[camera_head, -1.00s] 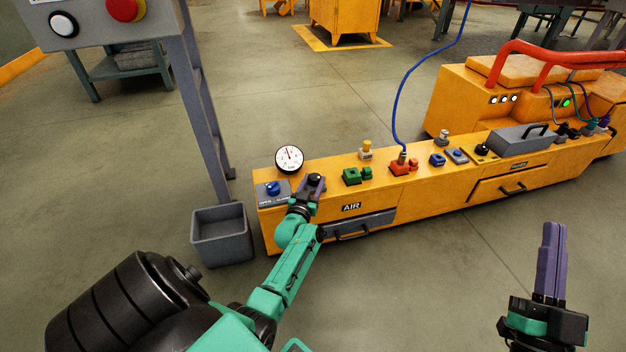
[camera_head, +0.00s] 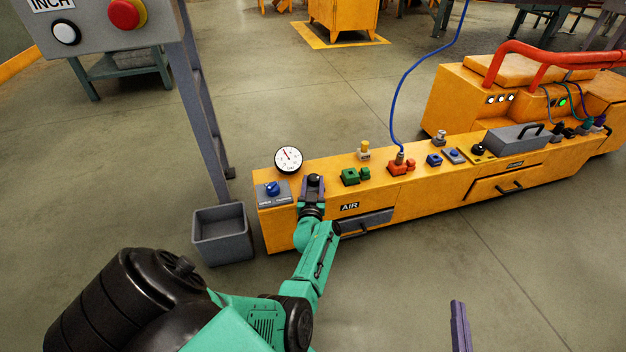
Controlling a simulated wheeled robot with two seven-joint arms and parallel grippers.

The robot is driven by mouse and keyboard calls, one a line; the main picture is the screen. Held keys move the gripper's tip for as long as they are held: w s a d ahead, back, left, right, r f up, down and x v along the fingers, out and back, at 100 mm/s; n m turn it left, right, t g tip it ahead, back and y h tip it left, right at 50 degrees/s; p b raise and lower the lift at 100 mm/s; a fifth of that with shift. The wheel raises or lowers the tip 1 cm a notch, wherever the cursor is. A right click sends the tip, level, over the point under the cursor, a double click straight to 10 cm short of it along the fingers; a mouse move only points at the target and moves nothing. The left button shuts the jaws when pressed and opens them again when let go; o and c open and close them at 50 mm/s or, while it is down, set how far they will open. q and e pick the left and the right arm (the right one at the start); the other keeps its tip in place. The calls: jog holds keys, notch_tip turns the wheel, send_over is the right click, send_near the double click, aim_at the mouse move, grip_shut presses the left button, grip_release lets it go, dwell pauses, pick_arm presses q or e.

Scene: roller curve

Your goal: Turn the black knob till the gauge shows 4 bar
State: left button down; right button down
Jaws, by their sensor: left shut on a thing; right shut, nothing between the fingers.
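The black knob (camera_head: 314,178) stands on top of the yellow machine bench (camera_head: 420,192), just right of and in front of the gauge. My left gripper (camera_head: 313,182) is shut on the black knob, with a purple finger beside it. The gauge (camera_head: 288,160) has a round white face with a black rim. Its red needle points up and slightly left; the scale figures are too small to read. My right gripper (camera_head: 460,327) shows only as purple fingers at the bottom edge, shut and empty, away from the bench.
A grey bin (camera_head: 222,235) stands at the bench's left end. The floor in front is clear.

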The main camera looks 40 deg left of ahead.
pick_arm(q)
jog(key=shift+f, duration=0.1)
pick_arm(e)
jog(key=shift+s+f, duration=0.35)
jog(key=shift+f, duration=0.25)
jog(key=shift+s+f+g, duration=0.25)
jog(key=shift+f+g, duration=0.05)
pick_arm(q)
jog(key=shift+c, duration=1.5)
grip_release()
pick_arm(e)
jog(key=shift+w+r, duration=0.1)
